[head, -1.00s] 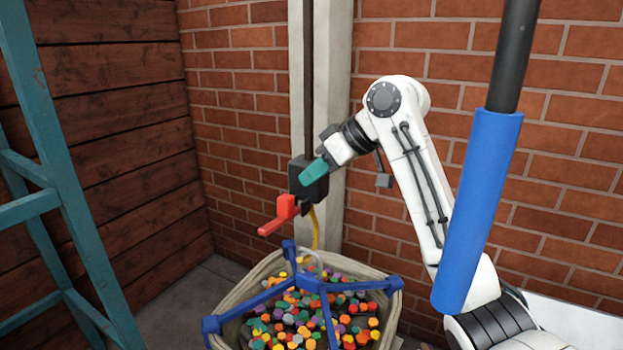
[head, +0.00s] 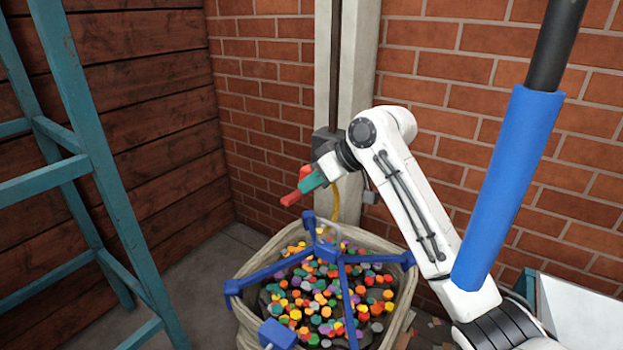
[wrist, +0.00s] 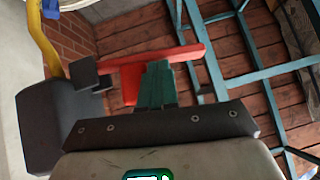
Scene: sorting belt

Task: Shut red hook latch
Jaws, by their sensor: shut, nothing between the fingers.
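The red hook latch (head: 291,198) sticks out to the lower left from a dark block (head: 322,140) on the pale post. My gripper (head: 306,186), with teal fingers, is shut and empty, and in the head view it covers part of the latch. In the wrist view the red latch (wrist: 180,57) runs across just beyond the closed fingertips (wrist: 157,68). They overlap it in the picture, but I cannot tell whether they touch. The dark block (wrist: 48,125) shows at the left there. The latch's joint with the block is partly hidden by my gripper.
A yellow hook (head: 334,204) hangs below the block, above a sack (head: 398,268) of coloured pieces with a blue frame (head: 262,274). A teal metal frame (head: 90,150) stands at the left. A brick wall is behind. Floor between frame and sack is clear.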

